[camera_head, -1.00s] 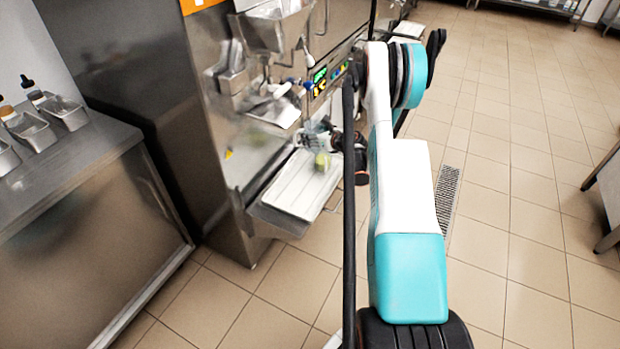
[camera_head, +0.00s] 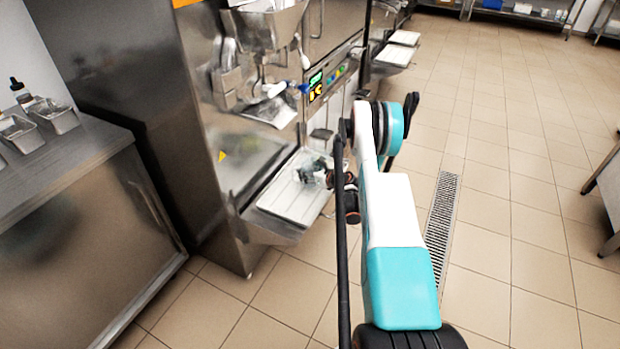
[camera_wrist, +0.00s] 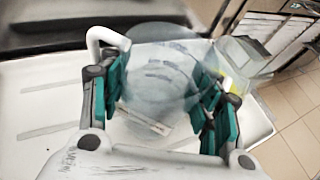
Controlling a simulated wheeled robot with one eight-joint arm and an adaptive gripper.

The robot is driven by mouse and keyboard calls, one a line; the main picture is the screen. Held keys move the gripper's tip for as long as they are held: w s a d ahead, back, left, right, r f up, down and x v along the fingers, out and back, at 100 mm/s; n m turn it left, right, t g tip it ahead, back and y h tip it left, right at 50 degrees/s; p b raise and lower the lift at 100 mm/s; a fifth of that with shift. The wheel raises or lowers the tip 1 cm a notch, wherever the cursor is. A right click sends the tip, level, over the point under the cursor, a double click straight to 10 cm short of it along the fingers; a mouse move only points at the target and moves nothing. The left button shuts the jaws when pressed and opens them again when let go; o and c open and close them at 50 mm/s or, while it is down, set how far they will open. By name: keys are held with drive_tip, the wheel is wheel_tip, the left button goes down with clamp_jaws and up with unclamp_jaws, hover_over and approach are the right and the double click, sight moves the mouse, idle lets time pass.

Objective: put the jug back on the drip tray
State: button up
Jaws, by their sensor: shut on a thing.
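The jug (camera_wrist: 165,75) is clear plastic with a white handle (camera_wrist: 103,38), seen from above in the wrist view. My gripper (camera_wrist: 165,105) is shut on it, with the teal finger pads on either side of the jug. In the head view my gripper (camera_head: 322,174) is over the white drip tray (camera_head: 285,200) at the front of the freezer, and the jug is too small there to make out clearly. The drip tray also fills much of the wrist view (camera_wrist: 50,120), beneath the jug. I cannot tell whether the jug's base touches the tray.
The steel batch freezer (camera_head: 240,160) with its chute and lit control panel (camera_head: 328,80) stands behind the tray. A steel counter (camera_head: 90,170) with small pans is at the left. A second white tray (camera_head: 396,54) is farther back. Tiled floor is open at the right.

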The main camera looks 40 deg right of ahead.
drive_tip(key=shift+f+b, duration=0.3)
drive_tip(key=shift+f, duration=1)
drive_tip(key=shift+f, duration=0.1)
drive_tip(key=o, duration=0.9)
drive_tip(key=shift+o, duration=0.2)
